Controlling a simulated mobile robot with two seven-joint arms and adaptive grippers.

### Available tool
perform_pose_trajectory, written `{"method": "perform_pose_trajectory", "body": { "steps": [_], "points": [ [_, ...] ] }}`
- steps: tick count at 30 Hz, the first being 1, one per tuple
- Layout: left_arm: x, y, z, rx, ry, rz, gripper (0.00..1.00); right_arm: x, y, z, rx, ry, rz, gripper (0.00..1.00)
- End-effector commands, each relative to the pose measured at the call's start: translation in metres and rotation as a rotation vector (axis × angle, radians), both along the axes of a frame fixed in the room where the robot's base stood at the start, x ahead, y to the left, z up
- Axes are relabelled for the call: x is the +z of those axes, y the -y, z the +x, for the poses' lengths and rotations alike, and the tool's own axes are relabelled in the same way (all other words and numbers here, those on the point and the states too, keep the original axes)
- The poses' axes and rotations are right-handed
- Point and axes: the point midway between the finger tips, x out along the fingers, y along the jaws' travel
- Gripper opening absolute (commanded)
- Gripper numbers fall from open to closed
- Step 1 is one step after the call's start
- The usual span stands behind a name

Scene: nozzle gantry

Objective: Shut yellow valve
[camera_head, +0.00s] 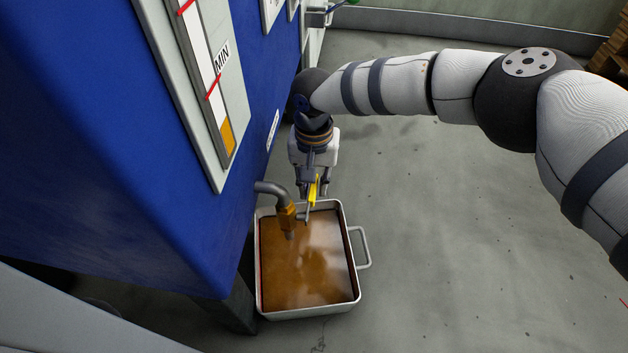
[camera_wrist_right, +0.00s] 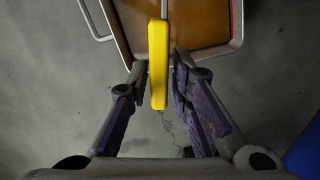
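The yellow valve handle (camera_head: 313,189) shows in the head view beside the brass valve body (camera_head: 287,218) on a grey bent pipe. In the right wrist view the yellow handle (camera_wrist_right: 158,65) points toward my palm. My right gripper (camera_head: 314,188) is at the handle. Its fingers (camera_wrist_right: 159,78) stand apart on either side of the handle's end, and a narrow gap shows on each side, so it looks open around the handle. My left gripper is not in view.
A metal tray (camera_head: 357,297) of brown liquid stands on the floor under the valve, with a side handle (camera_head: 364,248). The blue tank (camera_head: 120,170) with a MIN gauge (camera_head: 213,85) is on the left. The grey floor (camera_head: 470,230) to the right is clear.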

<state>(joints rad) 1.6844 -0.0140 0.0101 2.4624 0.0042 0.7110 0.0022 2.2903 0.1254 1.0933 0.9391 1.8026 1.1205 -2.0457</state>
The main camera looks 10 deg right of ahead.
Motion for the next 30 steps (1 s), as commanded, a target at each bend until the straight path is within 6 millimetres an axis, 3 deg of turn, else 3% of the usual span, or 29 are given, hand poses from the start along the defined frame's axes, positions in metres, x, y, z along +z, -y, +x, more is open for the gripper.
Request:
{"method": "perform_pose_trajectory", "body": {
  "steps": [5, 8, 15, 21, 30],
  "points": [
    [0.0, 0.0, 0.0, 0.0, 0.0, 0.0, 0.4, 0.002, 0.001, 0.001, -0.001, 0.003, -0.001, 0.2],
    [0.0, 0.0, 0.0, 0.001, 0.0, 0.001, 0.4, 0.014, 0.001, 0.002, 0.0, 0.004, 0.0, 0.2],
    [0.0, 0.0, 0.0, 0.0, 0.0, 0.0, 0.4, 0.079, 0.001, 0.003, 0.001, 0.005, 0.0, 0.2],
    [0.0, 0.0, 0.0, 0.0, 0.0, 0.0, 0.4, 0.114, 0.001, 0.003, -0.001, 0.002, -0.001, 0.2],
    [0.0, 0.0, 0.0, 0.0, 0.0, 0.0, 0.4, 0.121, 0.001, 0.002, 0.0, 0.001, 0.0, 0.2]
  ]
}}
